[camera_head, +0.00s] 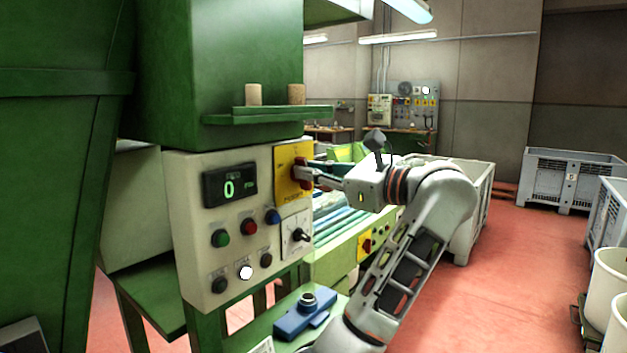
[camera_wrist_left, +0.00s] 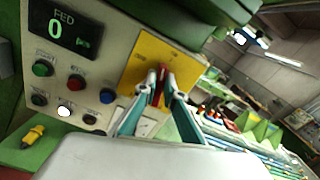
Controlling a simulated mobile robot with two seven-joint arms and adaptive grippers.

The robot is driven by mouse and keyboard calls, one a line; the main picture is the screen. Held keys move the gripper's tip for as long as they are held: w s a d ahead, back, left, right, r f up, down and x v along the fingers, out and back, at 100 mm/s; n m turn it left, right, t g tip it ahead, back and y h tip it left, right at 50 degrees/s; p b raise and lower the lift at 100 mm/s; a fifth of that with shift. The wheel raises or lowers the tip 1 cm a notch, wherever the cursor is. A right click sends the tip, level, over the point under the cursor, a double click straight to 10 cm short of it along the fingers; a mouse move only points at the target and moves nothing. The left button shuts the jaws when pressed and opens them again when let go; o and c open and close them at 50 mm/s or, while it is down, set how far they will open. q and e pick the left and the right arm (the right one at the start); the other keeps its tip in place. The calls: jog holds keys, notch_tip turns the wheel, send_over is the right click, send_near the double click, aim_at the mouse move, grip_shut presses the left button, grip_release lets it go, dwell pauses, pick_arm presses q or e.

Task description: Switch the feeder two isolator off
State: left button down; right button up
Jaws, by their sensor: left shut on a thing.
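The isolator is a red handle (camera_head: 299,179) on a yellow plate (camera_head: 284,160), at the upper right of a cream control panel (camera_head: 193,190). My left gripper (camera_head: 310,173) reaches the handle from the right and is shut on it. In the left wrist view, the two fingertips (camera_wrist_left: 161,80) stand on either side of the red handle (camera_wrist_left: 160,92), in front of the yellow plate (camera_wrist_left: 150,50). The fingers partly cover the handle, so I cannot tell its exact position. The plate's lettering is too small to read. My right gripper is out of view.
Beside the plate are a display (camera_head: 230,185) showing 0, several push buttons, a lit white lamp (camera_head: 246,272) and a black rotary switch (camera_head: 298,236). A green shelf (camera_head: 265,115) with two corks overhangs above. A blue device (camera_head: 303,318) sits below.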

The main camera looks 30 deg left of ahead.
pick_arm(q)
jog(key=shift+s+f+n+b, duration=0.1)
jog(key=shift+f+n+b, duration=0.1)
jog(key=shift+n+b, duration=1.75)
jog(key=shift+s+f+n+b, duration=0.15)
jog(key=shift+n+b, duration=0.7)
jog(key=shift+n, duration=2.05)
jog(key=shift+s+f+n+b, duration=0.1)
jog(key=shift+f+n+b, duration=0.1)
jog(key=shift+n+b, duration=1.75)
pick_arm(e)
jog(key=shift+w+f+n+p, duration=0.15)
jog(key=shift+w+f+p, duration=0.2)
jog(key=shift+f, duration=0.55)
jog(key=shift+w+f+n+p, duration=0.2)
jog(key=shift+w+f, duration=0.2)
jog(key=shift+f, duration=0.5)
pick_arm(q)
jog(key=shift+n, duration=0.6)
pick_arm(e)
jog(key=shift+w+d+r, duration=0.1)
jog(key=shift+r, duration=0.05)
pick_arm(q)
jog(key=c, duration=2.1)
grip_release()
jog(key=shift+a, duration=0.1)
jog(key=shift+c, duration=0.2)
